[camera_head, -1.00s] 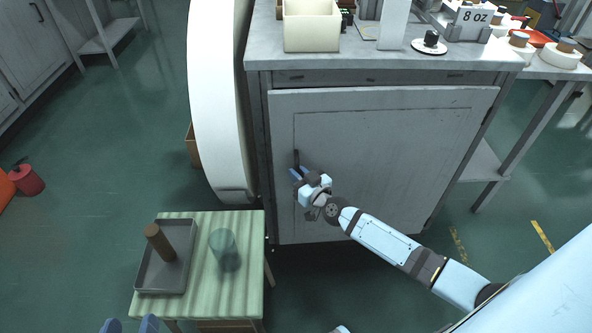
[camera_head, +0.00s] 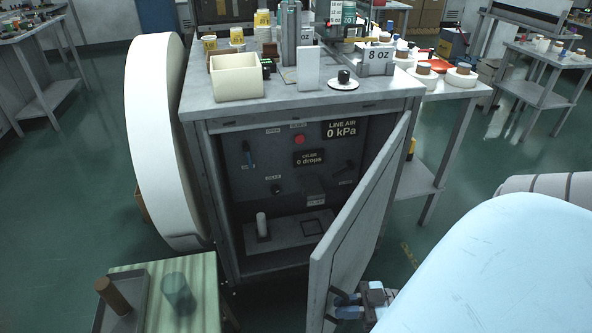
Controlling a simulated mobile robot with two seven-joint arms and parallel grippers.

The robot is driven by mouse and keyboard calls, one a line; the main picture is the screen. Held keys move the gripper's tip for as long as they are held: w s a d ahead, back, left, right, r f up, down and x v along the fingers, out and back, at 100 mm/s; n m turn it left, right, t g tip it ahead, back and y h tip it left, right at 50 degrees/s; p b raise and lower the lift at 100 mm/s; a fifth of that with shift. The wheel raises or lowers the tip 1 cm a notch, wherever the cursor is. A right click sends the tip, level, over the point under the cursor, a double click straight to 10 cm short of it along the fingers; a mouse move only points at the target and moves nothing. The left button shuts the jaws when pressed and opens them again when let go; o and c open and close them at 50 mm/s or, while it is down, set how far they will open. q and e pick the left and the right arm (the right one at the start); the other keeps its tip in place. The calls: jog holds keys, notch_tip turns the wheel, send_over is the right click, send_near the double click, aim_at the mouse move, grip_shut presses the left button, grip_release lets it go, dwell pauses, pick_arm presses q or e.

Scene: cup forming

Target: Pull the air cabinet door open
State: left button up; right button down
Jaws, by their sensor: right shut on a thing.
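The grey air cabinet door (camera_head: 362,215) stands wide open, swung out on its right side toward me. My right gripper (camera_head: 345,303) is at the door's free edge, low in the view, shut on the dark door handle (camera_head: 335,294). The cabinet (camera_head: 215,210) shows its inside: a panel with a "LINE AIR 0 kPa" display (camera_head: 341,130), an "OILER 0 drops" display (camera_head: 308,158), a red button (camera_head: 299,140) and several levers and knobs. A white cylinder (camera_head: 262,225) stands on the shelf inside. My left gripper is not in view.
A small striped table (camera_head: 205,290) at lower left holds a tray (camera_head: 128,318) with a brown cylinder and a greenish glass (camera_head: 176,290). A large white roll (camera_head: 152,140) stands left of the cabinet. A cream bin (camera_head: 236,77) sits on the cabinet top.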

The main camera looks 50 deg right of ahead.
pick_arm(q)
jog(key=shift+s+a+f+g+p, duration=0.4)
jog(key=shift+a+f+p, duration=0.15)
jog(key=shift+p, duration=0.4)
pick_arm(e)
jog(key=s+d+n+g+y, duration=0.2)
jog(key=s+d+n+g, duration=0.2)
jog(key=s+d, duration=0.7)
jog(key=s+d+n+g+y, duration=0.3)
jog(key=s+d+g, duration=0.4)
jog(key=s, duration=1.1)
jog(key=shift+s+d+n+g, duration=0.35)
jog(key=shift+d+n, duration=0.15)
jog(key=shift+d, duration=1.7)
jog(key=shift+f, duration=0.1)
jog(key=c, duration=1.1)
grip_release()
jog(key=shift+c, duration=0.2)
